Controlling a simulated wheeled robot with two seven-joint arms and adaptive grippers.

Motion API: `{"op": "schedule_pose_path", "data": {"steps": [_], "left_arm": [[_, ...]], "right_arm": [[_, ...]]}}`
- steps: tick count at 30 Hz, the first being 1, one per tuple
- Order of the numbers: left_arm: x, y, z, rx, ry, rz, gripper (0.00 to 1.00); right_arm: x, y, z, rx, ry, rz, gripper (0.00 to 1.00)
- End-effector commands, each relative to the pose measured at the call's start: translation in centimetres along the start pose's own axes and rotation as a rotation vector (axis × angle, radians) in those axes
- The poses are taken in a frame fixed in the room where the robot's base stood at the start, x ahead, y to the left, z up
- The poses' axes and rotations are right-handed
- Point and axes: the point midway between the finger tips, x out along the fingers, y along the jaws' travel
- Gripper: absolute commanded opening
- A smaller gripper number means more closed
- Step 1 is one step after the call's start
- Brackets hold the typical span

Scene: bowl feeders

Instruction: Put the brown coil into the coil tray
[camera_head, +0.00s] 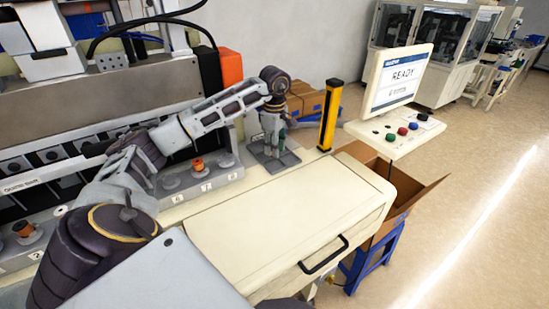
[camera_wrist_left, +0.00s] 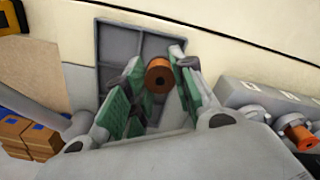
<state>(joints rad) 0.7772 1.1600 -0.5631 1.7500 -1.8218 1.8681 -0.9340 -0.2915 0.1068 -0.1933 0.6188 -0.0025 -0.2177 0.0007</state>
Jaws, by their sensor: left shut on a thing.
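The brown coil (camera_wrist_left: 159,78) is a small spool with a dark centre hole, held between the green pads of my left gripper (camera_wrist_left: 157,63). The gripper is shut on it. The coil tray (camera_wrist_left: 118,45) is a grey, shallow, divided tray behind and below the coil in the left wrist view. In the head view my left gripper (camera_head: 274,147) points down over the coil tray (camera_head: 287,160), and the fingers hide the coil. I cannot tell whether the coil touches the tray. My right gripper is not in view.
Feeder posts run left of the tray, one with an orange-brown coil (camera_head: 198,166) and another with a coil (camera_head: 23,229) farther left. A yellow post (camera_head: 330,115) stands right of the tray. A READY screen (camera_head: 398,77) is beyond. The cream cabinet top (camera_head: 270,215) is clear.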

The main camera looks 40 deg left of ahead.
Motion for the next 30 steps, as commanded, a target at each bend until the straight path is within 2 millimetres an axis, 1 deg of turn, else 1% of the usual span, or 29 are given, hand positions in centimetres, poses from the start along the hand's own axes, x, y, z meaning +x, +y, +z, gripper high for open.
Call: {"op": "schedule_pose_path", "data": {"steps": [1, 5, 17, 20, 27, 30], "left_arm": [[0.5, 0.0, 0.0, 0.000, 0.000, -0.002, 0.09], [1.0, 0.0, 0.0, 0.000, -0.001, 0.000, 0.09], [1.3, 0.0, 0.0, 0.000, -0.001, -0.001, 0.09], [1.9, 0.0, 0.0, 0.000, 0.000, -0.002, 0.09], [4.2, 0.0, 0.0, 0.000, -0.001, -0.001, 0.09], [4.8, 0.0, 0.0, 0.001, -0.001, -0.001, 0.09]], "right_arm": [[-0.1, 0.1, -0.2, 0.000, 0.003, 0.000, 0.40], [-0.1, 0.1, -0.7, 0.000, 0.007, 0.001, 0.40], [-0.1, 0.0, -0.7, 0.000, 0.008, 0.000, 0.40], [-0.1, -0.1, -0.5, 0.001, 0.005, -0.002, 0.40], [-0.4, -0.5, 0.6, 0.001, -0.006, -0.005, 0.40], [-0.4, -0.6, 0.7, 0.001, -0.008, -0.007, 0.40]]}}
